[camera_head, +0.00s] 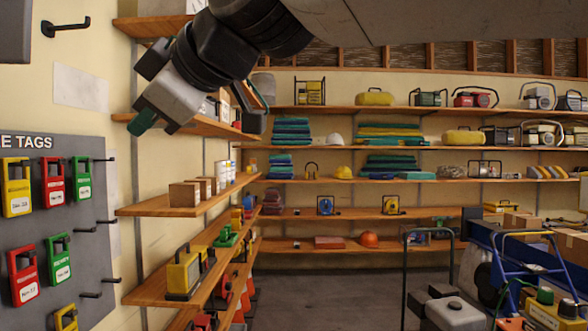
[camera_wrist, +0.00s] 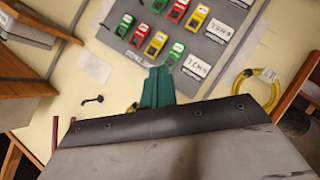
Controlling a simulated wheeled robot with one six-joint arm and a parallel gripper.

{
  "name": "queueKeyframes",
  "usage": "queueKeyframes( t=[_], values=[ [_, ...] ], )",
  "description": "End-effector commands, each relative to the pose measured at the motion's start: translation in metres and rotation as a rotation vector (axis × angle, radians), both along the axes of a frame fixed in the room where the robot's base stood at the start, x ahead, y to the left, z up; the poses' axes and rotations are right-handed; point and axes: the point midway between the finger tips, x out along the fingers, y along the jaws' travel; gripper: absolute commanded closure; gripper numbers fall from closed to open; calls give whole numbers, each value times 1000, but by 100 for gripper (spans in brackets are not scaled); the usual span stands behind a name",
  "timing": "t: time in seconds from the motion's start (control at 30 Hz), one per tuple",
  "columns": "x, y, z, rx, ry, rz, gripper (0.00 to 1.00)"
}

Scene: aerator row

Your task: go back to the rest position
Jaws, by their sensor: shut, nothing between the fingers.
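My gripper (camera_head: 143,122) is raised at the upper left in the head view, in front of the left wall shelves. Its green fingertips point down and to the left, toward the side of the grey tag board. In the wrist view my gripper (camera_wrist: 157,86) shows its green fingers together, with nothing held between them. The fingers overlap the lower edge of the tag board in that view; the picture does not show them touching it.
The grey tag board (camera_head: 85,190) carries several red, yellow and green tags and some bare hooks. Wooden shelves (camera_head: 190,206) line the left wall close to my arm. A blue cart (camera_head: 535,250) stands at right. The middle floor (camera_head: 330,290) is clear.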

Motion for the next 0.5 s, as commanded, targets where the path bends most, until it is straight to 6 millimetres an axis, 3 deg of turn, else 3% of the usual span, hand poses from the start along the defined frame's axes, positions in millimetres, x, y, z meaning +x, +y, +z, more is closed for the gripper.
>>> queueKeyframes(
  t=[0.03,0.1,0.27,0.37,0.5],
  values=[
    [6,-25,-30,-31,112,-75,100],
    [10,-60,-72,-72,271,-193,100],
    [11,-150,-158,-140,580,-506,100],
    [1,-210,-205,-167,745,-723,100],
    [-27,-294,-266,-183,944,-1042,100]
  ],
)
